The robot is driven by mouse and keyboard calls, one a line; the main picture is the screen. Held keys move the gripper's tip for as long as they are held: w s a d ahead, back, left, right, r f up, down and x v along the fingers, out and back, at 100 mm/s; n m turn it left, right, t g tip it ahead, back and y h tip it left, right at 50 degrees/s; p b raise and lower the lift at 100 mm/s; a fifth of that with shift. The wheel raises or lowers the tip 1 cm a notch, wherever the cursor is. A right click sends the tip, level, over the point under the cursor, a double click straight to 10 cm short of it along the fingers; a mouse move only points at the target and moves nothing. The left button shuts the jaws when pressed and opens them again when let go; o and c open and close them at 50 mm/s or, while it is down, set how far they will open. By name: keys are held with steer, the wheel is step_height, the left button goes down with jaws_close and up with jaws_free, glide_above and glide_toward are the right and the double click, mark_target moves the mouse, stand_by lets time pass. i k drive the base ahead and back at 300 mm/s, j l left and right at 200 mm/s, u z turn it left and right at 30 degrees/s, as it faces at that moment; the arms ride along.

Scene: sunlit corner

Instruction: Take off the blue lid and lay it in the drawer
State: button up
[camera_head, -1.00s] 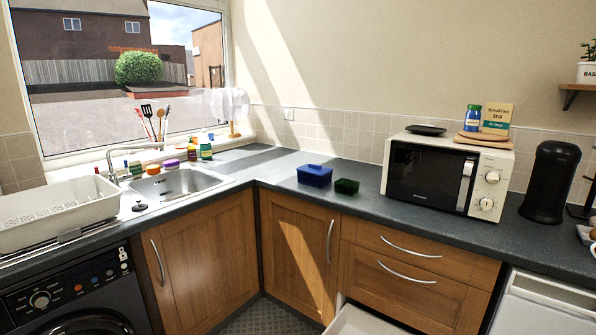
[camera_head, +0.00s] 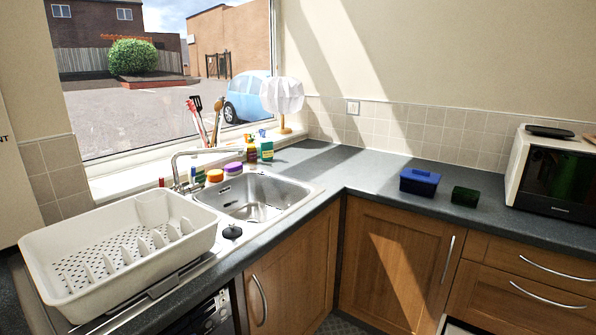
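A blue box with a blue lid (camera_head: 420,175) stands on the dark countertop in the corner, right of the sink. The lid sits on top of the box and has a small raised handle. My gripper is not in view.
A small dark green open container (camera_head: 465,196) stands just right of the blue box. A microwave (camera_head: 552,172) stands further right. The sink (camera_head: 255,196) and a white dish rack (camera_head: 120,250) are on the left. Counter in front of the box is clear.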

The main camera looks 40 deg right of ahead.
mark_target(411, 174)
steer(key=i+j+z, duration=0.1)
steer(key=i+z, duration=0.2)
steer(key=i, duration=0.15)
steer(key=i+j+z, duration=0.15)
steer(key=i+z, duration=0.15)
steer(key=i, duration=0.15)
steer(key=i+j+z, duration=0.3)
steer(key=i, duration=0.15)
